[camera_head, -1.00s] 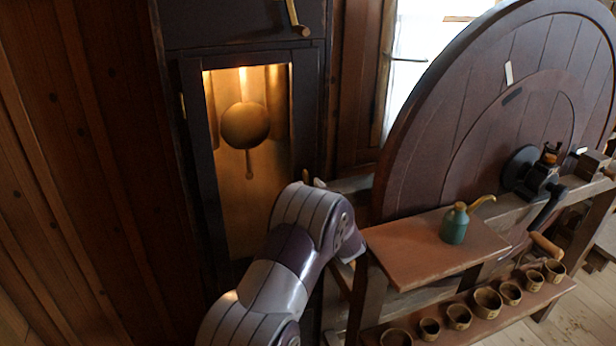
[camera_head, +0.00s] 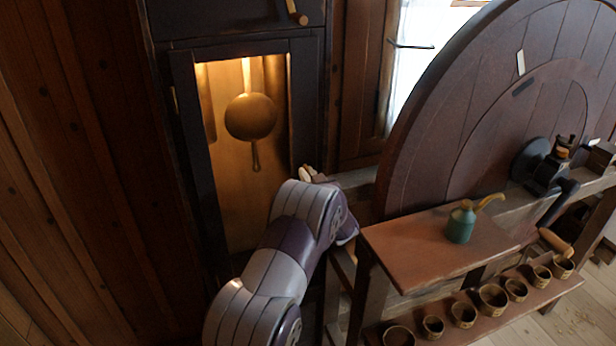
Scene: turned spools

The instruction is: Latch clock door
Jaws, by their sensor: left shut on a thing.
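The clock door (camera_head: 184,110) is a dark wooden frame around a lit opening, where a round brass pendulum bob (camera_head: 250,117) hangs. The door looks closed or nearly so; I cannot tell whether a gap stays at its right edge. A small tan latch piece (camera_head: 306,172) shows at that edge, beside my wrist. My left gripper (camera_head: 318,178) is at the door's right edge, mostly hidden by my own wrist, and is shut on the latch piece. The contact itself is hard to see. My right gripper is not in view.
Close to the right of my left arm is a workbench (camera_head: 400,247) with a green oil can (camera_head: 461,224). A lower shelf holds several small cups (camera_head: 493,298). A large wooden wheel (camera_head: 440,130) stands behind. A plank wall (camera_head: 70,180) is at left.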

